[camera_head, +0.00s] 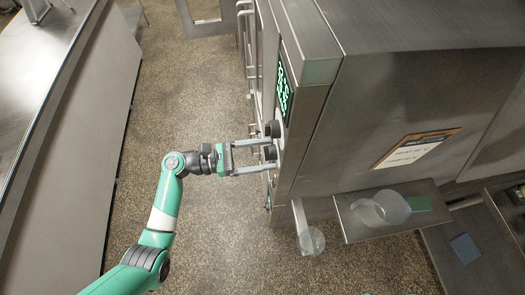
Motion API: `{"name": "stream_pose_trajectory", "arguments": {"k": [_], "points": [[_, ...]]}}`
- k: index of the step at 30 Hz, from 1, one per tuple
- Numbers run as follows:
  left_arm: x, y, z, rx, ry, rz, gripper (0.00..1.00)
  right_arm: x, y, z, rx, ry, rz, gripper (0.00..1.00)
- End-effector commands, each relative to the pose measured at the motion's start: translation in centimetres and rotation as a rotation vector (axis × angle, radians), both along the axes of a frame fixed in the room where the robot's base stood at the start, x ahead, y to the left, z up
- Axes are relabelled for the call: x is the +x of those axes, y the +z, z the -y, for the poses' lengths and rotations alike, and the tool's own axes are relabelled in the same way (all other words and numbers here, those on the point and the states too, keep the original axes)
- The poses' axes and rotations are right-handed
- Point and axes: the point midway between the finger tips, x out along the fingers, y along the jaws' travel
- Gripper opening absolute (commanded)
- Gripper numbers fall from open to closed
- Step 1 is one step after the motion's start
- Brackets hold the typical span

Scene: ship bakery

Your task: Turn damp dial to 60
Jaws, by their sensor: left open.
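An oven's narrow control panel faces left, with two dark round dials on it, an upper dial (272,128) and a lower dial (270,153). Their labels are not readable, so I cannot tell which is the damp dial. A green-lit display (284,90) sits above them, seen too obliquely to read. My left gripper (262,155) is open, its two long fingers pointing right at the panel. One finger tip is above the lower dial and the other below it. I cannot tell whether they touch it. My right gripper is not in view.
The steel oven body (410,110) fills the upper right, with a paper notice (414,148) on it. A shelf (349,222) holding a clear bowl (384,209) juts out below. A steel counter (45,60) stands at left. The floor between is open.

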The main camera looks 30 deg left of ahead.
Motion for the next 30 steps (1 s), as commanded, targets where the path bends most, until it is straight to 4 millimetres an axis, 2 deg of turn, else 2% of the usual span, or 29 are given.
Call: {"name": "stream_pose_trajectory", "arguments": {"k": [3,4,17,30], "points": [[0.00,0.00,-0.02,0.000,0.000,0.000,0.80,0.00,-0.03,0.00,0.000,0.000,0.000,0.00],[-0.01,0.00,-0.03,0.000,0.000,0.000,0.77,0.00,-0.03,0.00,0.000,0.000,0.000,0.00],[-0.02,0.02,-0.05,-0.001,0.000,0.001,0.00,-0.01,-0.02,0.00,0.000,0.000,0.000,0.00],[-0.05,0.10,-0.04,-0.044,-0.001,-0.060,0.00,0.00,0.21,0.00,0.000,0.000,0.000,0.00]]}}
